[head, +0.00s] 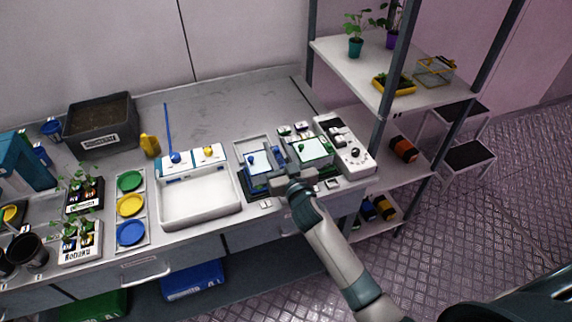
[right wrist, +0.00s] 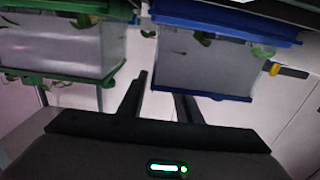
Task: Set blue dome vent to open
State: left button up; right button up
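The blue dome (head: 262,160) is a clear box with blue edging on the bench, at the centre of the head view. A small blue knob (head: 251,159) shows on it. In the right wrist view the blue dome (right wrist: 205,65) fills the upper right, and a small orange and dark part (right wrist: 287,70) sticks out at its right side. I cannot tell the vent's setting. My right gripper (head: 284,182) is at the dome's near side, hiding part of its lower edge. In its wrist view the two dark fingers (right wrist: 162,100) are apart with nothing between them. My left gripper is not in view.
A green-edged dome (head: 311,148) stands just right of the blue one; it also shows in the right wrist view (right wrist: 65,50). A white control box (head: 354,154) is further right. A white basin (head: 198,201) stands left. The bench behind is mostly clear.

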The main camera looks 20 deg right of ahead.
jog(key=s+b, duration=0.5)
jog(key=s, duration=1.2)
jog(key=shift+d, duration=0.3)
jog(key=shift+s+f, duration=0.1)
